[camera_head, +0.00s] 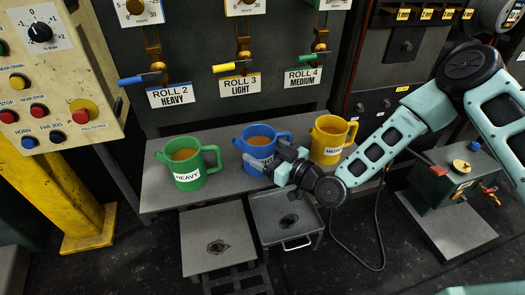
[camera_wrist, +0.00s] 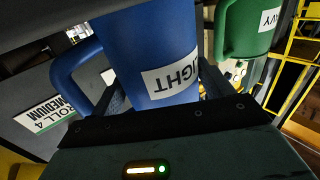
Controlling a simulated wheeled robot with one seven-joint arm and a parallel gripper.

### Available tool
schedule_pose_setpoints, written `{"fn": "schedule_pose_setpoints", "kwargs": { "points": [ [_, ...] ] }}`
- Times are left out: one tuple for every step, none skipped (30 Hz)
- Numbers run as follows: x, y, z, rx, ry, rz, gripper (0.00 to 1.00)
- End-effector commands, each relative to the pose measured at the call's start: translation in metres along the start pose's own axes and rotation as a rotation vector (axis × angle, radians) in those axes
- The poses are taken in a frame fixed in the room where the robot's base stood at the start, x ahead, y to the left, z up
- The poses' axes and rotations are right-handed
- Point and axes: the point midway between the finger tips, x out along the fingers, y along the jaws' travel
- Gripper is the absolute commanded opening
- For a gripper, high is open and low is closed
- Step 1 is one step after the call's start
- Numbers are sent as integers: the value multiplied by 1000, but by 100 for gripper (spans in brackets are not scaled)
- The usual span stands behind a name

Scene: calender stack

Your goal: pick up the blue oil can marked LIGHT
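The blue oil can (camera_head: 258,143) stands upright on the grey shelf, between the green can and the yellow can. Its white label is mostly hidden by my gripper (camera_head: 277,160) in the head view. In the wrist view the blue can (camera_wrist: 155,50) fills the middle, with "IGHT" readable upside down and its handle to the left. My gripper's fingers lie on either side of the can's body, very close to it. I cannot tell whether they press on it.
A green can marked HEAVY (camera_head: 187,165) stands left on the shelf (camera_head: 222,188), and a yellow can (camera_head: 330,137) stands right, close to my arm. Two low grey stands (camera_head: 217,225) (camera_head: 265,205) are in front. Valve levers and roll signs hang behind the cans.

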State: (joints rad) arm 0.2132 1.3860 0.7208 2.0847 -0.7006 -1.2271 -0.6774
Motion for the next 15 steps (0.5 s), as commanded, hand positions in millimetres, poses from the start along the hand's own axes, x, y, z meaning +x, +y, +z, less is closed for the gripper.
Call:
{"fn": "schedule_pose_setpoints", "kwargs": {
  "points": [
    [0, 0, 0, 0, 0, 0, 42],
    [0, 0, -1, -1, 3, 0, 37],
    [0, 0, -1, -1, 3, 0, 37],
    [0, 0, -1, -1, 3, 0, 37],
    [0, 0, -1, -1, 3, 0, 37],
    [0, 0, -1, -1, 3, 0, 37],
    [0, 0, -1, -1, 3, 0, 37],
    [0, 0, -1, -1, 3, 0, 37],
    [0, 0, -2, -1, 3, 0, 37],
    [0, 0, -2, -1, 3, 0, 37],
    [0, 0, -2, -1, 3, 0, 37],
    [0, 0, -3, -1, 3, 0, 37],
    [0, 0, -4, -1, 3, 0, 37],
    [0, 0, -5, -1, 3, 0, 37],
    [0, 0, -6, -1, 4, 0, 37]
  ]
}}
